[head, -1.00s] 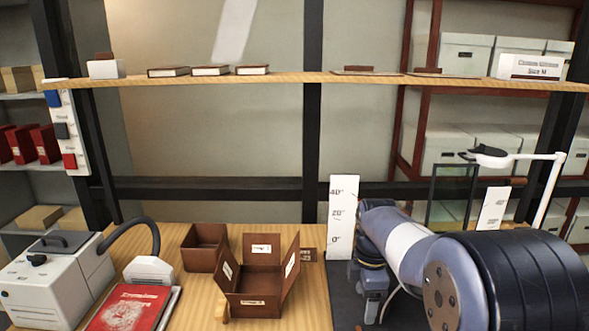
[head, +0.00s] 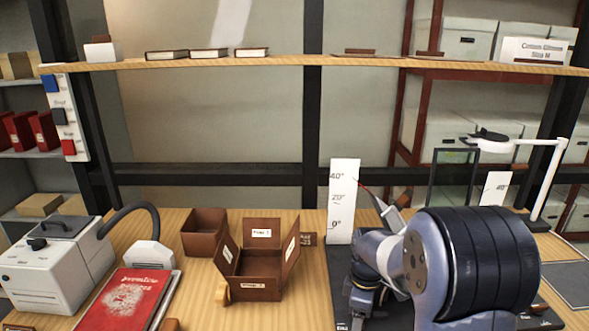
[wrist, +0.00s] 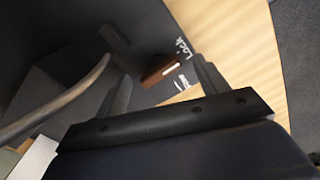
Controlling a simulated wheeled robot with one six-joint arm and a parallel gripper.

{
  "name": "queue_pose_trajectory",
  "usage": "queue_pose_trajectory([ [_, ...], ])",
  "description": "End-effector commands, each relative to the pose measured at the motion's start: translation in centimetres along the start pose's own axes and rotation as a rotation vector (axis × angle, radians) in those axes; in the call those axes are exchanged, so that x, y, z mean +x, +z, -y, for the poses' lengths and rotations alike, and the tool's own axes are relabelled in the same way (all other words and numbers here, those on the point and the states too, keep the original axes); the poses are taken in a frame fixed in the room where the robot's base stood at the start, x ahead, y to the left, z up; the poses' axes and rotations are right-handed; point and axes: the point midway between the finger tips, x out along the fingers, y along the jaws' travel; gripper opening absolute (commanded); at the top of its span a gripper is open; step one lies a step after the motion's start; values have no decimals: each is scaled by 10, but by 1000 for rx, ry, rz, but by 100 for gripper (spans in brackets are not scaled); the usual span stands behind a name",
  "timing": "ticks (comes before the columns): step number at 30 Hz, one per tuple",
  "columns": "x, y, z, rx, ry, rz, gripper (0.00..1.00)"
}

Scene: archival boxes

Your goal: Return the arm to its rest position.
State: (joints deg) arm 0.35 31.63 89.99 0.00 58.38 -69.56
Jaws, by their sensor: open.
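My arm is folded at the right of the head view, its large dark upper link hiding part of the bench. My gripper shows in the wrist view (wrist: 160,90), its two dark fingers apart with nothing held between them. Beyond the fingers are a dark mat (wrist: 75,25) with white lettering, a small brown block and pale wood. In the head view the jaws themselves are hard to make out behind the arm links.
An open brown box with raised flaps (head: 258,288) and a smaller brown box (head: 204,233) stand mid-bench. A red book (head: 127,297) and a grey-white machine (head: 50,272) are at left. A white scale board (head: 343,205), dark-framed panel (head: 452,180) and white lamp (head: 545,190) stand near the arm.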

Motion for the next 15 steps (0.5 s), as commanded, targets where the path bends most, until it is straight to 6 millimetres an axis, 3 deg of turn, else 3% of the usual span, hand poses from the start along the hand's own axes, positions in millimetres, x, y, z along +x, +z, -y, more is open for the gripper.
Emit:
queue_pose_trajectory([
  [15,1,0,0,422,0,0,69],
])
